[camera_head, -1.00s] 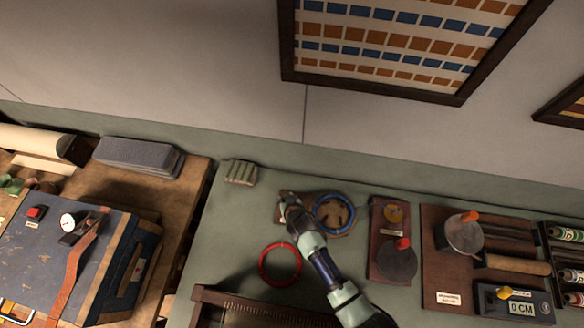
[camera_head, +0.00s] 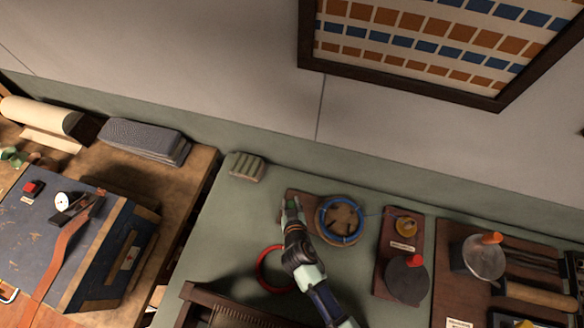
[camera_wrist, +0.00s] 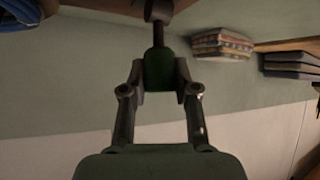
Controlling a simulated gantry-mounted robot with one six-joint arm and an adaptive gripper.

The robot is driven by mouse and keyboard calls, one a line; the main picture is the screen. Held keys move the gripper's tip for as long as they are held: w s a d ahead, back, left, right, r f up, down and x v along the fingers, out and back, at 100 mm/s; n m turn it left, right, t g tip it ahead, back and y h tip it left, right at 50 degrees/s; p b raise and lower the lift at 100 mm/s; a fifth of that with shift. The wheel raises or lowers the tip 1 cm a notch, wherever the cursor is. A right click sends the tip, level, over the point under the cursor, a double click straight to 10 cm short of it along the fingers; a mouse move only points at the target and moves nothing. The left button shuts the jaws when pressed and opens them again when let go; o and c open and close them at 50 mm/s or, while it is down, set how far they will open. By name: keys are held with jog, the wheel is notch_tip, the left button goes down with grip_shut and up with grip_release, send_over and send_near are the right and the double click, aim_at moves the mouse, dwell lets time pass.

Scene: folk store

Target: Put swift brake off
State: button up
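The swift, a brown wooden disc (camera_head: 343,215) ringed with blue yarn, stands at the back of the green bench. Left of it is a small wooden board (camera_head: 297,194) with a green handle (camera_head: 291,204), which looks like the brake lever. In the wrist view the green handle (camera_wrist: 158,70) sits on a dark metal rod between my fingers. My gripper (camera_head: 291,210) is at this handle, and its fingers appear closed against both sides of it. Part of the blue yarn (camera_wrist: 25,18) shows at the wrist view's upper left. My arm hides the front of the board.
A red ring (camera_head: 264,272) lies partly behind my arm. A slatted wooden frame (camera_head: 215,302) is in front. Bare bench lies left.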

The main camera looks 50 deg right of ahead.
jog(key=o, duration=0.4)
jog(key=shift+o, duration=0.2)
notch_tip(320, 180, up, 10)
dwell(0.7)
